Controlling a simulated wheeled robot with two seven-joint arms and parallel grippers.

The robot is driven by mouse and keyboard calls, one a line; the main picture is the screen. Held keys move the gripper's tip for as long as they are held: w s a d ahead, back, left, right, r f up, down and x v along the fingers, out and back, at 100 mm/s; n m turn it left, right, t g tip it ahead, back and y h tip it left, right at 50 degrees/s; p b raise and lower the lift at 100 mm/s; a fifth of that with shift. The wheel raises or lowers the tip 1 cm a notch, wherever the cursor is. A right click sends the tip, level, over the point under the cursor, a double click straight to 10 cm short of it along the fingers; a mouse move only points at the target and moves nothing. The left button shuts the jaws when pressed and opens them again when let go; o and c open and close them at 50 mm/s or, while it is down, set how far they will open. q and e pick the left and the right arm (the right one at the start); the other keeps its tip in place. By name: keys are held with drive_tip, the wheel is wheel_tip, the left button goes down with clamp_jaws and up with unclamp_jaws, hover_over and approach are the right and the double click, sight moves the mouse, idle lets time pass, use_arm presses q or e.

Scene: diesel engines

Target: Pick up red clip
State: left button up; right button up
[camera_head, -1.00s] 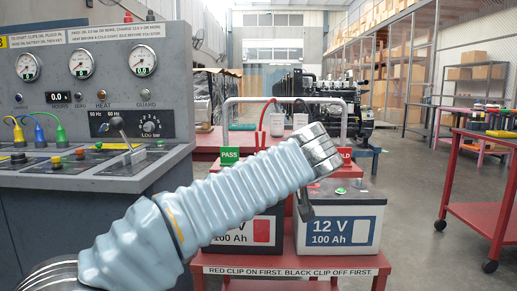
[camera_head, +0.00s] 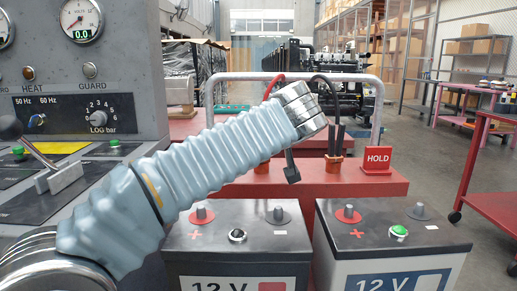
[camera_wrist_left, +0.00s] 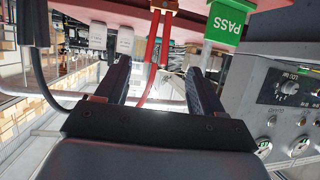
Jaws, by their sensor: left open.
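In the left wrist view the red clip (camera_wrist_left: 154,50) stands in an orange holder (camera_wrist_left: 165,4) with its red cable trailing from it. My left gripper (camera_wrist_left: 157,68) is open, its two dark fingers on either side of the clip and cable, with gaps showing. Whether they touch the clip cannot be told. In the head view my left forearm crosses the middle and hides the red clip; only part of its red cable (camera_head: 274,84) and an orange holder (camera_head: 262,166) show. A dark part of my left gripper (camera_head: 291,168) hangs below the wrist. My right gripper is not in view.
The black clip (camera_head: 335,140) stands in its own holder beside the red HOLD sign (camera_head: 377,160). A green PASS sign (camera_wrist_left: 226,20) is close to my left gripper. Two batteries (camera_head: 240,245) stand in front, below the arm. A control panel (camera_head: 110,110) is at left.

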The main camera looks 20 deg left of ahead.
use_arm(q)
drive_tip(key=p+x, duration=0.1)
drive_tip(key=x, duration=0.3)
drive_tip(key=p+x, duration=0.1)
drive_tip(key=x, duration=0.8)
drive_tip(key=shift+w+f+p, duration=0.1)
drive_tip(key=shift+f+p, duration=0.3)
drive_tip(key=shift+f, duration=0.05)
drive_tip(key=shift+c, duration=0.3)
clamp_jaws()
